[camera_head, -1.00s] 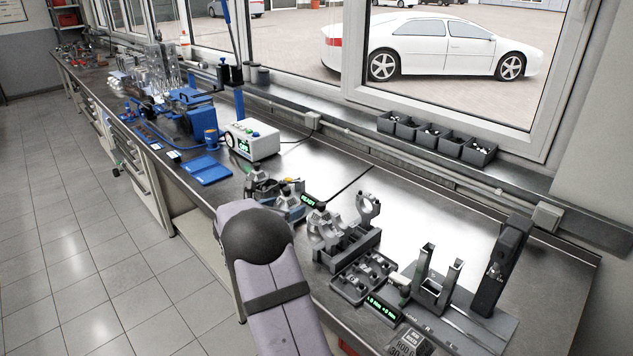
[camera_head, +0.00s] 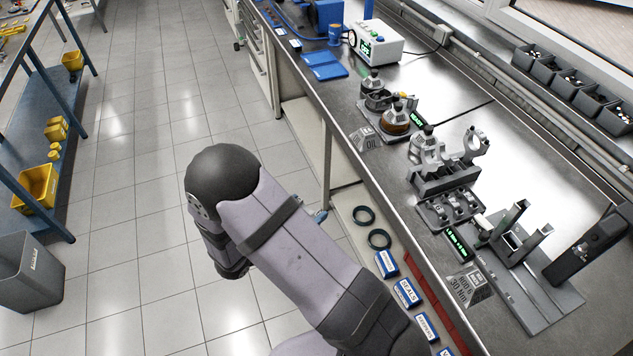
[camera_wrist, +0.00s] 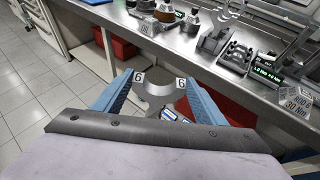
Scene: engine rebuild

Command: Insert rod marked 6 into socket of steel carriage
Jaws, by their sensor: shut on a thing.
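In the wrist view my gripper (camera_wrist: 160,78) has its two blue fingers closed on a grey rod (camera_wrist: 160,89) with a curved end and a white label reading 6 at each side. The rod hangs in the air in front of the bench. In the head view my arm hides the rod and most of the gripper. The steel carriage (camera_head: 518,243), with two uprights and a square opening between them, stands on a flat plate at the bench's right end. The held rod is well apart from it, to its left.
A dark rack (camera_head: 447,180) holds other rods, with a tray of small parts (camera_head: 450,208) before it. A green readout (camera_head: 457,243), a torque sign (camera_head: 470,284) and a tall black column (camera_head: 590,247) flank the carriage. An open shelf below the bench edge holds rings and labelled boxes (camera_head: 408,292).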

